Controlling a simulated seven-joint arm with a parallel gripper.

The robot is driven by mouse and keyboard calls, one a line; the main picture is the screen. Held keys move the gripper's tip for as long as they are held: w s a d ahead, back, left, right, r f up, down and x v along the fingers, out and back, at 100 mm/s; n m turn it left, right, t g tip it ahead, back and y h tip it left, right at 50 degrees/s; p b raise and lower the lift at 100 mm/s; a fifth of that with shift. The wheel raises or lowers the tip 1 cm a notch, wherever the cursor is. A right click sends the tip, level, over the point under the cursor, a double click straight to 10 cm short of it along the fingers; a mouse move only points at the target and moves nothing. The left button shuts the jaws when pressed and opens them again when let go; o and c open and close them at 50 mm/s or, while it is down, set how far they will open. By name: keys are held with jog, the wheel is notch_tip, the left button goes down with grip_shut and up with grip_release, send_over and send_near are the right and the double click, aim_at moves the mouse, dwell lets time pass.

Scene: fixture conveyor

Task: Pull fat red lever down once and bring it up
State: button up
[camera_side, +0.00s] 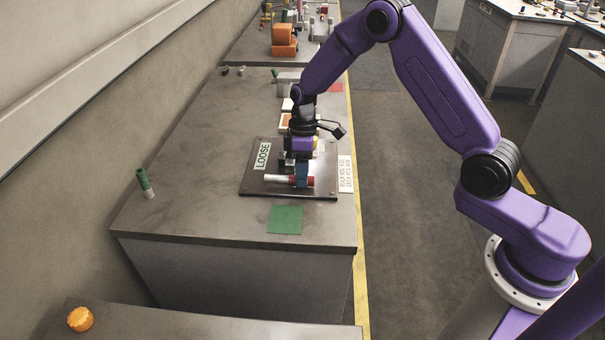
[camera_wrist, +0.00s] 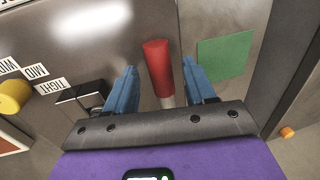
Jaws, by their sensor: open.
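The fat red lever (camera_wrist: 157,68) has a thick red grip on a pale rod. In the wrist view it lies between the two blue fingers of my gripper (camera_wrist: 160,88), with a gap on each side. In the side view its red end (camera_side: 308,181) shows at the right of a white bar (camera_side: 279,178) on the dark plate. My gripper (camera_side: 301,182) points down at the plate there and is open. The lever's base is hidden by my gripper in the wrist view.
The dark plate (camera_side: 257,188) carries a LOOSE label (camera_side: 263,156). A green square (camera_side: 285,220) lies in front of it. A green-and-white cylinder (camera_side: 145,182) stands at the left. A yellow knob (camera_wrist: 14,96) and a black block (camera_wrist: 82,97) are left of my fingers.

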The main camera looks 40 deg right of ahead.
jog(key=shift+s+a+f, duration=0.1)
jog(key=shift+f, duration=0.35)
grip_shut()
jog(key=shift+r, duration=0.15)
jog(key=r+g+h, duration=0.2)
jog(key=w+a+r+g+h, duration=0.1)
jog(key=shift+r, duration=0.1)
jog(key=shift+w+a+r+m+g+h, duration=0.2)
jog(key=shift+w+a+r+g+h, duration=0.2)
jog(key=shift+r+g+h, duration=0.25)
jog(key=shift+w+a+r+m+g+h, duration=0.2)
jog(key=shift+w+a+r+g+h, duration=0.15)
jog(key=shift+r+g+h, duration=0.25)
